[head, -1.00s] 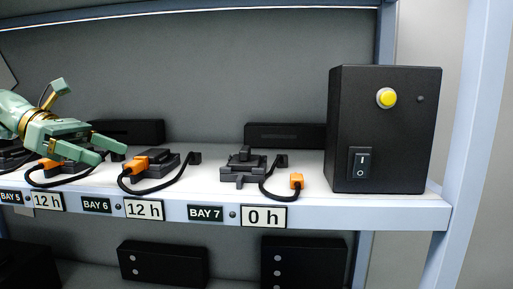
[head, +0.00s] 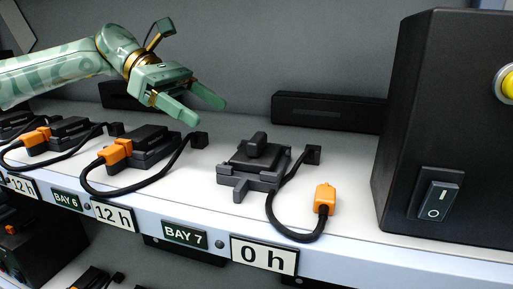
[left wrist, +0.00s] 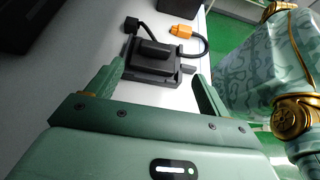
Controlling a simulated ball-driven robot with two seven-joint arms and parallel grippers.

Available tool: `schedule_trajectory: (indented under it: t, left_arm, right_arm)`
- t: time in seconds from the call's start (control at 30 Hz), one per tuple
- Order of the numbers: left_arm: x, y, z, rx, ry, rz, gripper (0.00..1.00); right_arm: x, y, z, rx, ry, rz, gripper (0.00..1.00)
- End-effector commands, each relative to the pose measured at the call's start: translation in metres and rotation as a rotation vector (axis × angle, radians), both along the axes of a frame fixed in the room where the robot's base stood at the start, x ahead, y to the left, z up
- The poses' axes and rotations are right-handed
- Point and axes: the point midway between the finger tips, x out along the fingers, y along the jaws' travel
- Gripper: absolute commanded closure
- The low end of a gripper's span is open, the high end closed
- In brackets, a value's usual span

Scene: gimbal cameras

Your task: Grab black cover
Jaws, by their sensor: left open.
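At Bay 7 a dark grey dock (head: 240,186) stands on the white shelf, with a black cover-like piece (head: 258,153) with a raised grip on top. I cannot tell for certain whether this piece is the cover. My left gripper (head: 211,112) is open and empty, above the shelf, up and left of the dock. In the left wrist view the cover-like piece (left wrist: 154,50) lies beyond and between the two spread fingers (left wrist: 160,86), not touching them. My right gripper is not in view.
An orange plug (head: 325,198) on a black cable lies right of the dock. A tall black box (head: 435,110) with a switch stands at the right. Docks with plugged-in orange connectors (head: 118,151) stand to the left. A long black bar (head: 325,112) lies at the back.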

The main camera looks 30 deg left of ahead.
Motion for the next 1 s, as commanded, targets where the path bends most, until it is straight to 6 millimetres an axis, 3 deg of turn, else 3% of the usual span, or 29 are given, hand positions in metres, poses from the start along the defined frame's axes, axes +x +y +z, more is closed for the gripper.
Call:
schedule_trajectory:
  t: [0.1, 0.4, 0.6, 0.9, 1.0]
  left_arm:
    - [0.005, -0.021, -0.01, 0.001, 0.005, -0.002, 0.2]
    - [0.01, -0.048, -0.023, 0.0, 0.004, -0.001, 0.2]
    - [0.017, -0.076, -0.037, 0.0, 0.005, 0.0, 0.2]
    - [0.019, -0.082, -0.044, -0.001, 0.0, 0.004, 0.2]
    - [0.019, -0.082, -0.044, -0.001, 0.0, 0.004, 0.45]
  right_arm:
    - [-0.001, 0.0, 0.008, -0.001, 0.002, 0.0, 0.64]
    - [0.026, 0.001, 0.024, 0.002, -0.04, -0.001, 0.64]
    - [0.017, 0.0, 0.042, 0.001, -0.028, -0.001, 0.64]
    - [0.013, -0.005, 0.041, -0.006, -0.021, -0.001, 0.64]
    - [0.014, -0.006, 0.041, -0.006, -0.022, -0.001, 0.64]
